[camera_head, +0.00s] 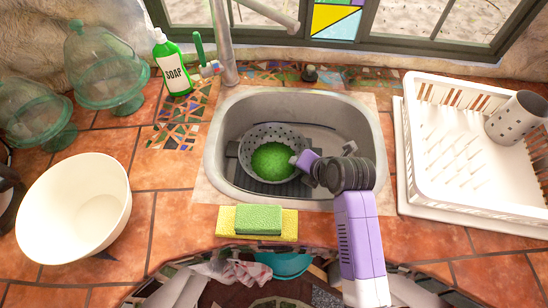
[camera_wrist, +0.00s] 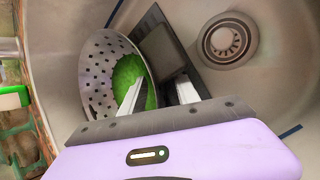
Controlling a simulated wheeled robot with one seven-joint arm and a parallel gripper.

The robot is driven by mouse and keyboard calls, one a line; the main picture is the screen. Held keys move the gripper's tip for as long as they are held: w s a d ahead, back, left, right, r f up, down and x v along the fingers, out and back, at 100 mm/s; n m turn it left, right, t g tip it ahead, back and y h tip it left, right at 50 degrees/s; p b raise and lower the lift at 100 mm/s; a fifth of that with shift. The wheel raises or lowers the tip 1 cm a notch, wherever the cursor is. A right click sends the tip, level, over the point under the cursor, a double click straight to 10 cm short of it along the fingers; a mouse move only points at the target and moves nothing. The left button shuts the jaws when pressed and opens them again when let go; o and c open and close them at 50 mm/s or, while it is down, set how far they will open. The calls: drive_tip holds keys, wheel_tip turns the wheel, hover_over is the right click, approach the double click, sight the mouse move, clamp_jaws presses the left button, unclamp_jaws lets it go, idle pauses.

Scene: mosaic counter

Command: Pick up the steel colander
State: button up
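The steel colander (camera_head: 262,133) is a grey bowl with holes, standing in the sink and holding a green mass. It also shows in the wrist view (camera_wrist: 96,75), at the left, with the green contents (camera_wrist: 128,78) inside. My gripper (camera_head: 298,160) is at the colander's right rim in the head view. In the wrist view its two fingers (camera_wrist: 158,92) are apart. The left finger overlaps the green contents and the right one is outside the rim, with the colander's edge between them. Whether either finger touches the wall cannot be told.
The sink basin (camera_head: 222,120) surrounds the colander, with a drain (camera_wrist: 228,39) beside it. Sponges (camera_head: 258,220) lie at the front edge. A dish rack (camera_head: 428,185) stands right, a white bowl (camera_head: 75,205) left. A soap bottle (camera_head: 172,65) and faucet (camera_head: 225,45) stand behind.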

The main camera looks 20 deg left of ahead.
clamp_jaws()
drive_tip(key=shift+d+f, duration=0.15)
idle(1.1)
